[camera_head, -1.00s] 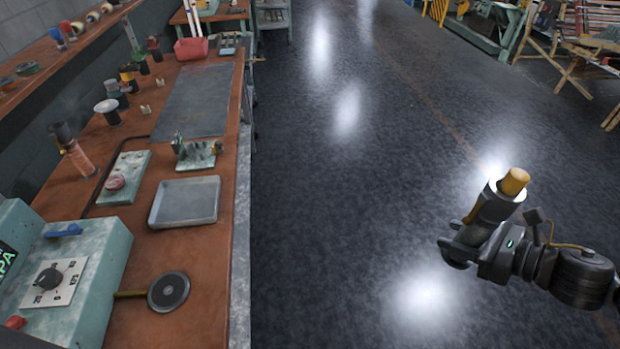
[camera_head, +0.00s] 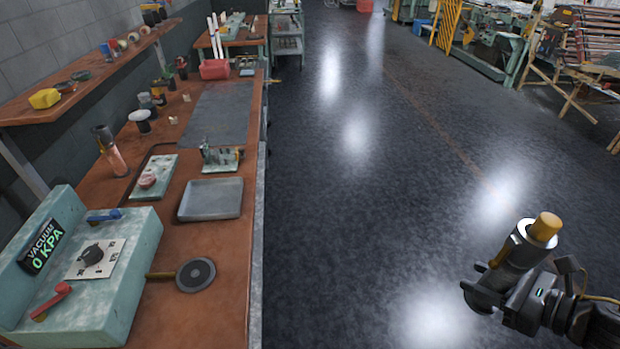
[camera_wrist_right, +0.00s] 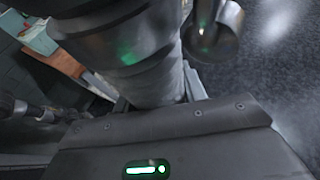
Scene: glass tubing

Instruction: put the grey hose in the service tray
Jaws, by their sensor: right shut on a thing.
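My right gripper (camera_head: 497,289) is at the lower right of the head view, over open floor. It is shut on a thick dark grey cylindrical piece (camera_head: 522,250) with a pale rim and a yellow end; I cannot tell for sure whether this is the grey hose. In the right wrist view the grey piece (camera_wrist_right: 125,45) fills the top middle, close in front of the gripper body. The service tray, a shallow grey tray (camera_head: 210,215), lies empty on the brown bench at the left. My left gripper does not show clearly in either view.
A green vacuum unit (camera_head: 130,240) reading 0 KPA and a dark round disc (camera_head: 196,275) are on the near bench (camera_head: 215,325). A plate with a red reel (camera_head: 148,180) and a small fixture (camera_head: 221,158) are near the tray. Open floor (camera_head: 370,220) separates bench and gripper.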

